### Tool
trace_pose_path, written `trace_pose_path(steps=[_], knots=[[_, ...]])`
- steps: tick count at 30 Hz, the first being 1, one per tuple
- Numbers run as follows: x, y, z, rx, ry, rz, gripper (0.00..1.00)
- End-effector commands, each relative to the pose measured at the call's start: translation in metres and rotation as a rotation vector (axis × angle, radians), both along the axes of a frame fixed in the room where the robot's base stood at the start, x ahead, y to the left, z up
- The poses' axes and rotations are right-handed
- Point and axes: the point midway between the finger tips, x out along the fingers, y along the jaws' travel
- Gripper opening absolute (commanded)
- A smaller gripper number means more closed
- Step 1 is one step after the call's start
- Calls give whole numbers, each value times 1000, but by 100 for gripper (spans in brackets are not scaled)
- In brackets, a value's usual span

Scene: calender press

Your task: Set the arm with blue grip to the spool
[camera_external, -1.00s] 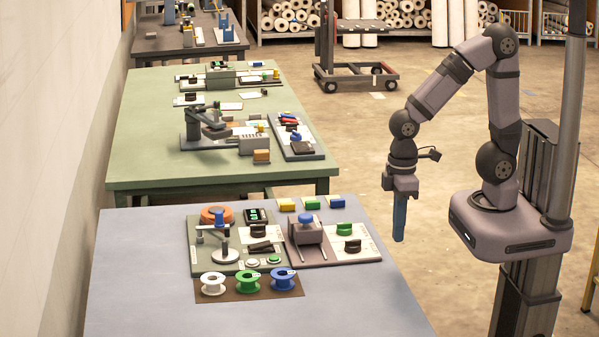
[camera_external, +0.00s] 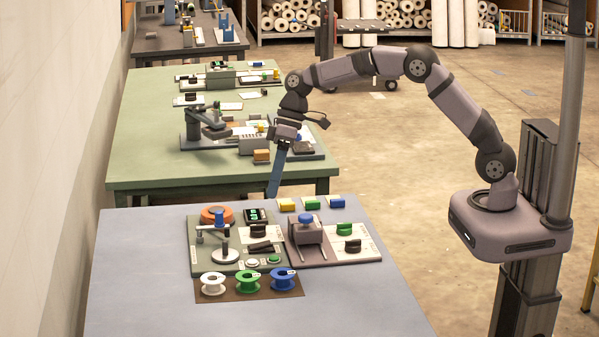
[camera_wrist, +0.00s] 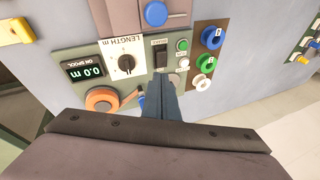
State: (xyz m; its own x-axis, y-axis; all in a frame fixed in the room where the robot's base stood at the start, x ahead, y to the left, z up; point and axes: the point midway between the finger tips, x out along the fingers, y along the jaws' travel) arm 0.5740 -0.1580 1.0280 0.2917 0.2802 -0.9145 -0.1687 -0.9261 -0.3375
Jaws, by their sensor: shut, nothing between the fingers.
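The arm with the blue grip (camera_external: 219,219) is on the green-grey panel at the left of the table, beside an orange ring-shaped coil (camera_external: 215,211) and above a pale round disc (camera_external: 225,255). In the wrist view a bit of the blue grip (camera_wrist: 141,102) shows just left of my fingers, which hide the rest. White (camera_external: 213,283), green (camera_external: 247,282) and blue (camera_external: 283,279) spools stand on a brown mat in front of the panel. My gripper (camera_external: 272,193) is shut and empty, its long blue fingers pointing down in the air, apart from the panel.
The panel has a display (camera_wrist: 85,71) reading 0.0 m, a LENGTH knob (camera_wrist: 126,63) and buttons. To the right is a press unit with a blue knob (camera_external: 306,219). Yellow, green and blue blocks (camera_external: 312,205) line the back. The table front is clear.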

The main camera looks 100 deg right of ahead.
Motion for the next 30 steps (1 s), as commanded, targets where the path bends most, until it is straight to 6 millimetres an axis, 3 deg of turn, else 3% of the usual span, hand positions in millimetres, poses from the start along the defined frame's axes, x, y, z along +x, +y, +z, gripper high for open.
trace_pose_path(steps=[6,15,21,30], knots=[[31,-58,6,40,-102,-16,0],[47,-110,13,60,-211,-12,0],[49,-122,16,61,-241,-7,0],[49,-123,16,63,-243,-6,0]])
